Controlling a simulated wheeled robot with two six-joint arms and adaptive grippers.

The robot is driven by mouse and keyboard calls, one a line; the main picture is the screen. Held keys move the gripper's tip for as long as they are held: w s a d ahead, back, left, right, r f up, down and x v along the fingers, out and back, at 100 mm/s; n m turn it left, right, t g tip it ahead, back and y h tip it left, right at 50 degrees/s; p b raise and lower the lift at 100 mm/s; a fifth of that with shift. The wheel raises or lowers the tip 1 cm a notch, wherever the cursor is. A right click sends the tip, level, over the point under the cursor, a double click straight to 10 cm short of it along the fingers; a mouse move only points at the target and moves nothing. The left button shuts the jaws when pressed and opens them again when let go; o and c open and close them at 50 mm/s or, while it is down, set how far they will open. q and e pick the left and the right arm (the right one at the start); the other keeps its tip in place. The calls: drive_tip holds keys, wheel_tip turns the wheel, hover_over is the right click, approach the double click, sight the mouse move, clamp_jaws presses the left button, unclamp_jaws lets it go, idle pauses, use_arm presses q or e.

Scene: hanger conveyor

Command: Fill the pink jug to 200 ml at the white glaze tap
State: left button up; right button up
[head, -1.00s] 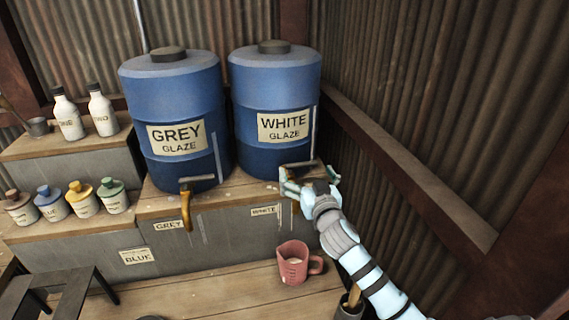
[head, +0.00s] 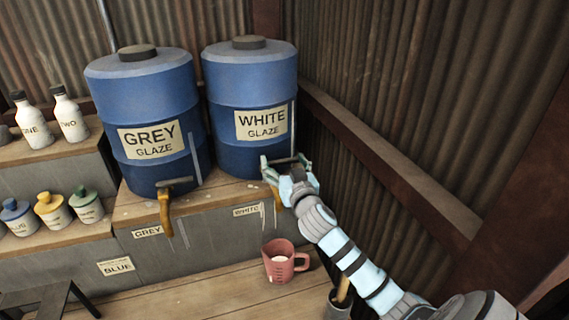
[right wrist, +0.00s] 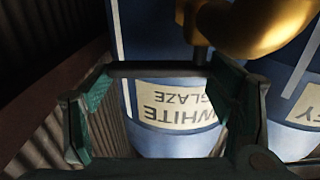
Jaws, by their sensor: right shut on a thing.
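The pink jug (head: 275,272) stands upright on the wooden boards below the white glaze tap, with its handle to the right. Something white shows inside it; the level against its marks is too small to read. The white glaze drum (head: 247,85) stands at the back. My right gripper (head: 286,166) is at its tap, shut on the dark tap handle (right wrist: 155,70), which lies across between the fingers in the right wrist view. The brass tap spout (right wrist: 255,25) shows at the top right there. I cannot tell whether glaze is running. My left gripper is not in view.
The grey glaze drum (head: 148,105) with its own tap (head: 165,205) stands to the left. Bottles and small jars (head: 87,207) line the left shelves. A dark pot (head: 338,305) stands right of the jug, near my right arm. A corrugated wall closes the right side.

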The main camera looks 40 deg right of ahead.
drive_tip(key=m+h+b, duration=0.1)
drive_tip(key=m+g+h+b, duration=0.1)
drive_tip(key=a+m+g+h+b, duration=0.1)
drive_tip(key=h, duration=0.1)
drive_tip(key=shift+s+f, duration=0.3)
drive_tip(key=shift+f, duration=0.05)
drive_tip(key=shift+r, duration=0.1)
drive_tip(key=shift+d, duration=0.1)
drive_tip(key=o, duration=1.7)
drive_tip(key=shift+r, duration=0.1)
drive_tip(key=shift+s, duration=0.2)
drive_tip(key=v, duration=1.1)
drive_tip(key=shift+a, duration=0.5)
